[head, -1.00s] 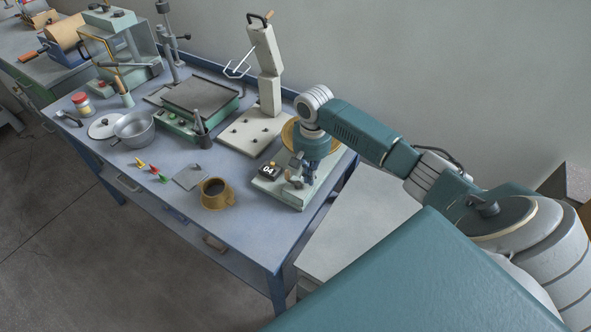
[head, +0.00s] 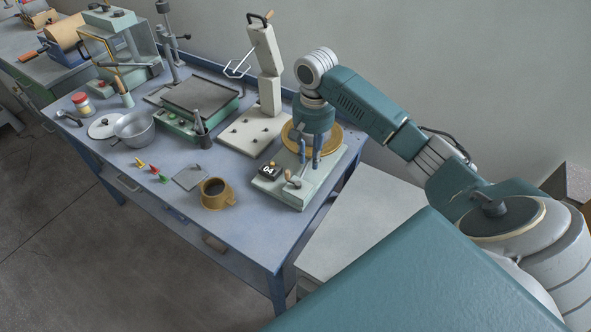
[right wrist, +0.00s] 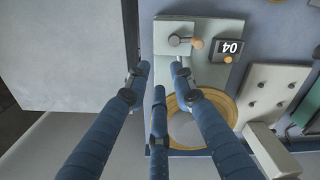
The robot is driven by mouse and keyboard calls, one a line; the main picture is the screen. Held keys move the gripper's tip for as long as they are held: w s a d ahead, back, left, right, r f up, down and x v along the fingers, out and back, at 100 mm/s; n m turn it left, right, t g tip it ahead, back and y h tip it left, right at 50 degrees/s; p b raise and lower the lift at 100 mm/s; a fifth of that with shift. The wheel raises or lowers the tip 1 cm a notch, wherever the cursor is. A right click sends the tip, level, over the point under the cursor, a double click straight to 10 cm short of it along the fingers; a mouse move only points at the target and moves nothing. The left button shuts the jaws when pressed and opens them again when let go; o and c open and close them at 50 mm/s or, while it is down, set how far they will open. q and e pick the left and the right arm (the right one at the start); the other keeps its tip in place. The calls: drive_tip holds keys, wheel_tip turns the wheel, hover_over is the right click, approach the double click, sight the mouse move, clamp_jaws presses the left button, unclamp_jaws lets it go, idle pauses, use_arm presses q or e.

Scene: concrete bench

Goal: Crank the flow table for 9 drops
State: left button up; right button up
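The flow table has a pale green base (head: 286,194), a round brass-rimmed top (head: 329,135) and a small crank with a tan knob (head: 295,181). In the right wrist view, the crank knob (right wrist: 197,43) sits right of its hub (right wrist: 174,40). A black counter (head: 268,170) on the base appears to read 04; it also shows in the right wrist view (right wrist: 229,50). My right gripper (head: 310,163) is above the base, its blue fingers apart and empty, clear of the knob. My left gripper is not in view.
A pot (head: 135,128), small coloured cones and a green scale (head: 185,122) occupy the bench farther left. The bench's front right corner is clear.

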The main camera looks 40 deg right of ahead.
wheel_tip(320, 180, up, 10)
drive_tip(key=p, duration=0.7)
drive_tip(key=shift+f, duration=0.15)
idle(0.5)
